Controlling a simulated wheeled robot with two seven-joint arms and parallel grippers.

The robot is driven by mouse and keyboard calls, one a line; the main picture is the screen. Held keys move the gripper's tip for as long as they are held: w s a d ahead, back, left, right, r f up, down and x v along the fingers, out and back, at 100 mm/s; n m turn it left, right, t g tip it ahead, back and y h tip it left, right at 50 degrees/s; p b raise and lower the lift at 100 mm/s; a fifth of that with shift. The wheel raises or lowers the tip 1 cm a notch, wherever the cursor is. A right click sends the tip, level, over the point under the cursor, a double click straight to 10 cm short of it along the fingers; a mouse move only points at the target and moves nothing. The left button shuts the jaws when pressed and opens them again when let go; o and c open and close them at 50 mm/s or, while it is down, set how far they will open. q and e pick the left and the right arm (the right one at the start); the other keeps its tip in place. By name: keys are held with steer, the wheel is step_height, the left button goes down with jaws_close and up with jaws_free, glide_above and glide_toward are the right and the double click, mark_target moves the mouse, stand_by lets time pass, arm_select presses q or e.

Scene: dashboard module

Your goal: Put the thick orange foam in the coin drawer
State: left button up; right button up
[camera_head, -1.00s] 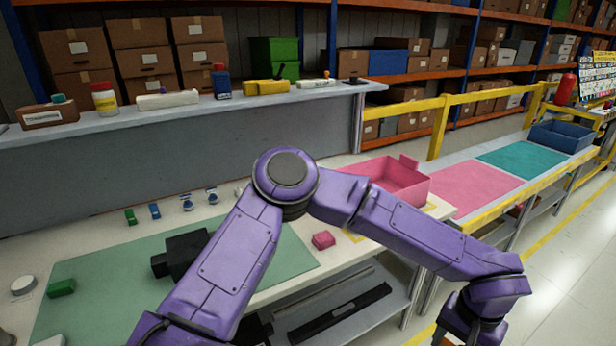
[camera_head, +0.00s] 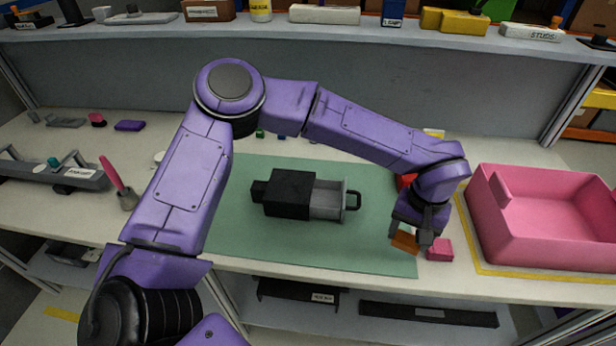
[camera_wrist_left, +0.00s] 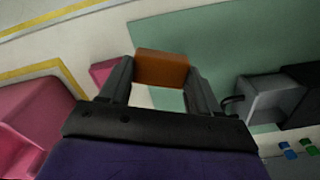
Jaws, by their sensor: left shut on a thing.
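The orange foam (camera_head: 405,242) is a small orange-brown block near the front right corner of the green mat. My left gripper (camera_head: 420,236) is shut on it; the wrist view shows the foam (camera_wrist_left: 162,68) between the two fingertips (camera_wrist_left: 160,75). I cannot tell whether the foam touches the surface below. The coin drawer (camera_head: 327,200) is grey and stands pulled out of its black housing (camera_head: 288,194), handle to the right. It lies left of my gripper and looks empty. It also shows in the wrist view (camera_wrist_left: 270,98). My right gripper is not in view.
A pink block (camera_head: 440,250) lies close to the right of the foam. A large pink bin (camera_head: 548,232) stands at the right. A red object (camera_head: 404,181) is partly hidden behind my left wrist. The green mat (camera_head: 352,252) is clear between drawer and gripper.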

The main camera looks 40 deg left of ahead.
arm_select(q)
steer(key=w+a+r+n, duration=0.1)
steer(key=a+r+n, duration=0.1)
steer(key=a+n, duration=0.45)
steer(key=w+a+r+n, duration=0.2)
steer(key=a+n, duration=0.4)
steer(key=a, duration=0.2)
steer(key=n+b, duration=0.1)
steer(key=n, duration=0.9)
glide_above(320, 202)
step_height(320, 202, down, 9)
steer(key=shift+s+r+p, duration=0.1)
steer(key=shift+p, duration=0.45)
steer(key=shift+f, duration=0.2)
steer(key=o, duration=0.7)
steer(key=shift+o, duration=0.2)
step_height(320, 202, up, 12)
steer(key=shift+r+b, duration=0.25)
steer(key=shift+b, duration=0.2)
